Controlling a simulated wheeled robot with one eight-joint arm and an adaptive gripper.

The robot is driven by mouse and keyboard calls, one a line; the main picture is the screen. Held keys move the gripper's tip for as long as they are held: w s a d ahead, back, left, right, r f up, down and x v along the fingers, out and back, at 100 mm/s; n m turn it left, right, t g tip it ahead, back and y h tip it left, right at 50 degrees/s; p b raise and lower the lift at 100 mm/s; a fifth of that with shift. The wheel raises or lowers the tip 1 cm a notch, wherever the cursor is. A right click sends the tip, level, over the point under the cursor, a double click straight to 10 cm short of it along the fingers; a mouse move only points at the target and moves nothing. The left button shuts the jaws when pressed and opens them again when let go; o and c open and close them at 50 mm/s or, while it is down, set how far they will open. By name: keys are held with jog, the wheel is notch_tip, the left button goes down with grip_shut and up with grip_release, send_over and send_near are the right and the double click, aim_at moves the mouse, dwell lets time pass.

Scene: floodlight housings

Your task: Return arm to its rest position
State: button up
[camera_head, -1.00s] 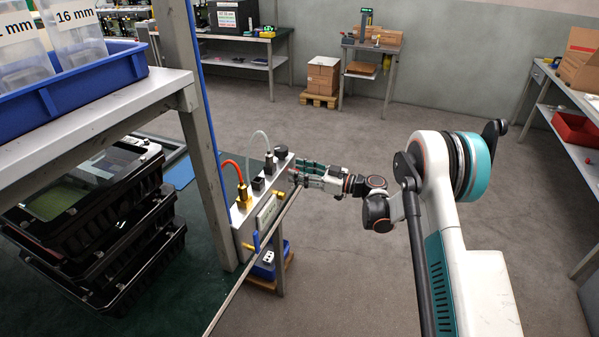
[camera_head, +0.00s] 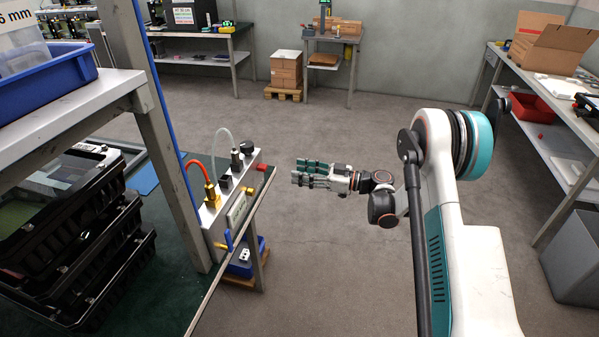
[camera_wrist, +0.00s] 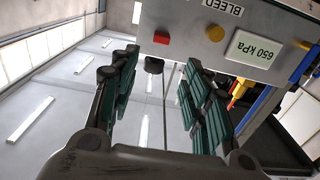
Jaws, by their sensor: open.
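My gripper (camera_head: 312,173) is at the end of my arm, right of the workbench's edge and over open floor. It is apart from the grey control box (camera_head: 222,212) on the bench. In the wrist view my gripper (camera_wrist: 155,85) shows its two green-padded fingers spread apart, with nothing between them. The box (camera_wrist: 205,22) shows above the fingers there, with a red button (camera_wrist: 161,38), a yellow knob (camera_wrist: 215,33), a "BLEED" label and a display reading 650 kPa (camera_wrist: 252,49).
Black cases (camera_head: 75,240) are stacked on the bench at left, below a shelf with a blue bin (camera_head: 45,88). Orange and clear hoses rise from the box. A grey bin (camera_head: 578,260) and a table with a red tray (camera_head: 530,107) stand right. The middle floor is clear.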

jog(key=s+r+m+h, duration=0.75)
jog(key=s+r, duration=0.55)
jog(key=r, duration=0.3)
jog(key=s+d+m+h, duration=0.3)
jog(key=s+d, duration=0.3)
jog(key=s, duration=0.7)
jog(key=s+d+m+t+h, duration=0.1)
jog(key=s+d+m+h, duration=0.2)
jog(key=s, duration=1.1)
jog(key=d+h, duration=0.3)
